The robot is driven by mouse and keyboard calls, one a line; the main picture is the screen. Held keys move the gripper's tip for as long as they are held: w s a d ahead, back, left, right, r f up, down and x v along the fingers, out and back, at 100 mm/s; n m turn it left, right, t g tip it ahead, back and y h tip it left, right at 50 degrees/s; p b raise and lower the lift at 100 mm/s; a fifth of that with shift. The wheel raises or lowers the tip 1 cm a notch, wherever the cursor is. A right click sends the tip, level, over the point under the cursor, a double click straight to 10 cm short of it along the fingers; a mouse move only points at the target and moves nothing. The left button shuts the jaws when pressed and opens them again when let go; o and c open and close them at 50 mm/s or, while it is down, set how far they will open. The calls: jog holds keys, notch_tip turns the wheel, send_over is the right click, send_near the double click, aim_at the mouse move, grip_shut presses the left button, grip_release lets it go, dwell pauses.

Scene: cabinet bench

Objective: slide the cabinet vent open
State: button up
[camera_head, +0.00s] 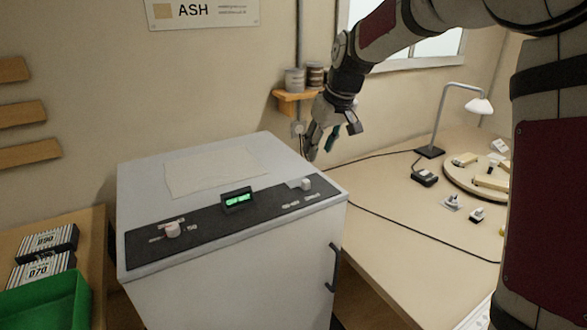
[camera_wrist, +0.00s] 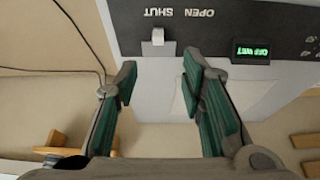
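The light grey cabinet (camera_head: 240,285) has a black panel (camera_head: 262,207) along the front of its top. A small pale vent slider knob (camera_head: 306,184) stands near the panel's right end. In the wrist view the knob (camera_wrist: 158,42) is beside the upside-down words OPEN and SHUT. My gripper (camera_head: 321,150) hangs above and behind the cabinet's right back corner, pointing down. In the wrist view my gripper (camera_wrist: 160,68) is open and empty. Its green-padded fingers are apart, with the knob beyond their tips and between them in the picture, not touched.
A green-lit display (camera_head: 237,200) and a round pale dial (camera_head: 172,230) share the panel. A pale sheet (camera_head: 215,172) lies on the top. A small wall shelf (camera_head: 296,96) with jars is behind my gripper. The bench (camera_head: 390,225) at right holds a lamp (camera_head: 430,152) and cables.

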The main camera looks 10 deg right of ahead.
aim_at(305, 181)
jog(key=x, duration=1.4)
jog(key=shift+w+p, duration=0.3)
jog(key=shift+w, duration=0.1)
grip_shut()
jog(key=shift+a, duration=0.15)
